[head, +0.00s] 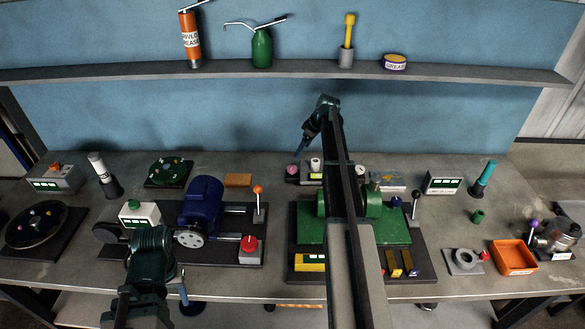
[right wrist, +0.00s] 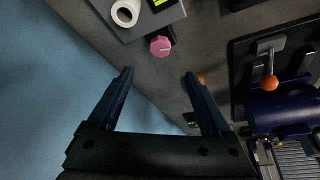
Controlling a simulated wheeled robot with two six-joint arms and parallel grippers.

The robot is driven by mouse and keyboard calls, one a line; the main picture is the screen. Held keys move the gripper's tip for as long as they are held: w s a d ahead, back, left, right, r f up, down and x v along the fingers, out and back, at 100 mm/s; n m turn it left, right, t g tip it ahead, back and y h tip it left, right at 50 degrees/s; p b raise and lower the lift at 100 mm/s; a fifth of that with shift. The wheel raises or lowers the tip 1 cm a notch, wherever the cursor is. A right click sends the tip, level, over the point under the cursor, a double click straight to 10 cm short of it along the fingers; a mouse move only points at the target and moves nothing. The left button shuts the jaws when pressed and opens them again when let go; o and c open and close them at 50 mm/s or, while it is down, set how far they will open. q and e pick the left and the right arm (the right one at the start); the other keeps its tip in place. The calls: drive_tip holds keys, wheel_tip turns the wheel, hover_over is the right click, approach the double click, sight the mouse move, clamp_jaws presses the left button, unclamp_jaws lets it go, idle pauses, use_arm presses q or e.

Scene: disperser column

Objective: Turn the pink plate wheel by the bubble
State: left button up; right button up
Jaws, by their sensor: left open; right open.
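The pink plate wheel (right wrist: 160,46) is a small ridged knob on the edge of a grey plate (right wrist: 168,18) in the right wrist view. A yellow-and-black piece (right wrist: 158,3), perhaps the bubble, is cut by the top edge there. In the head view the pink wheel (head: 293,170) shows at the back of the bench, left of my right arm. My right gripper (head: 306,142) is open and empty; in its wrist view the fingertips (right wrist: 159,76) are apart, with the wheel beyond the gap. My left gripper (head: 184,290) is open near the bench's front edge, seen partly.
A white roll (right wrist: 125,12) stands on the plate close to the pink wheel. A blue motor (head: 203,200) and an orange-knobbed lever (head: 258,200) are to the left. A green machine (head: 310,228) lies below my right arm. The blue wall (head: 230,120) is behind.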

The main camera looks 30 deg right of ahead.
sight(292, 167)
drive_tip(key=b+x, duration=1.1)
drive_tip(key=x, duration=0.1)
drive_tip(key=shift+w+a+f, duration=0.1)
drive_tip(key=shift+f, duration=0.25)
clamp_jaws()
drive_tip(key=shift+a+m+h, duration=0.1)
drive_tip(key=shift+m+h, duration=0.3)
drive_tip(key=shift+m, duration=0.7)
drive_tip(key=shift+m+t+h, duration=0.3)
drive_tip(key=shift+m+h, duration=0.4)
drive_tip(key=shift+m, duration=1.1)
